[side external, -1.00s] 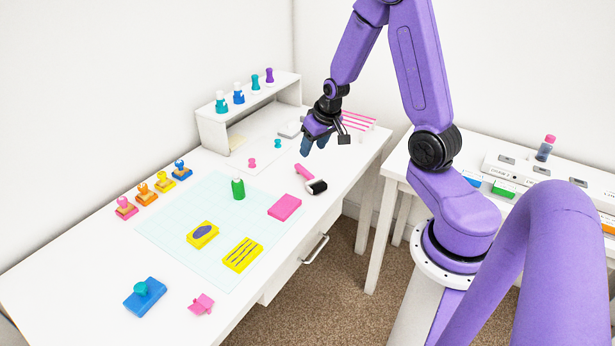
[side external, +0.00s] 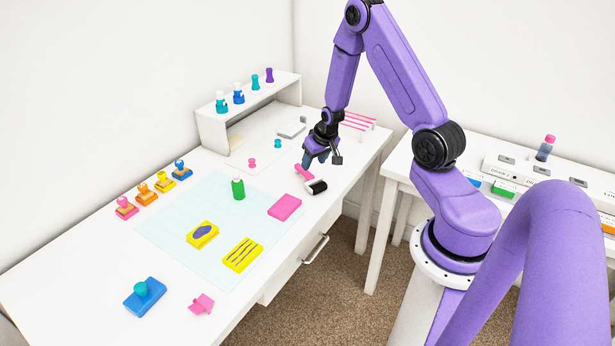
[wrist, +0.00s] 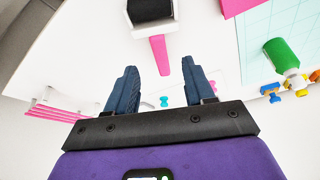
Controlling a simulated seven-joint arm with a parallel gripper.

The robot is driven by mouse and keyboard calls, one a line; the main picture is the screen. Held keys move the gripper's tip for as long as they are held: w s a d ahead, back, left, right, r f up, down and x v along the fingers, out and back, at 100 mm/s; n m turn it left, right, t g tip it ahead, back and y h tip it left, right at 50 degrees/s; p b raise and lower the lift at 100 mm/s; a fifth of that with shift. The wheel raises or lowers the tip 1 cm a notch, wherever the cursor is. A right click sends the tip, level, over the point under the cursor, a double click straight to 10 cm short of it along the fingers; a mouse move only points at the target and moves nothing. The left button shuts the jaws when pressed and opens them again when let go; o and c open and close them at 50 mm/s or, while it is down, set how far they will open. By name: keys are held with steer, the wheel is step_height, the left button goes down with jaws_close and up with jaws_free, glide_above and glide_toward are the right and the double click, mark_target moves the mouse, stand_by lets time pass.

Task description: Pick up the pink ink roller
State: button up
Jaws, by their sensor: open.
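The pink ink roller lies on the white table; its pink handle (side external: 304,173) and black roller head (side external: 317,187) show in the side view. My gripper (side external: 314,165) is low over the handle end. In the wrist view, the roller's pink handle (wrist: 159,54) points toward the space between the fingers of my gripper (wrist: 157,78), with the black head (wrist: 150,10) at the top edge. I see nothing held. Whether the fingers touch the table I cannot tell.
A pink block (side external: 285,207) and a green bottle (side external: 238,188) stand on the table to the left. A rack with pink stripes (side external: 357,120) is behind my gripper to the right. A white shelf (side external: 245,108) stands at the back.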

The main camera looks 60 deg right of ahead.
mark_target(308, 173)
steer(key=x, duration=0.3)
steer(key=shift+w+f, duration=0.1)
steer(key=shift+f, duration=0.05)
steer(key=shift+w+d+x, duration=0.1)
steer(key=shift+w+x, duration=0.05)
steer(key=shift+x, duration=1.15)
steer(key=shift+w+d+x, duration=0.1)
steer(key=shift+w+x, duration=0.05)
steer(key=shift+x, duration=1.2)
jaws_close()
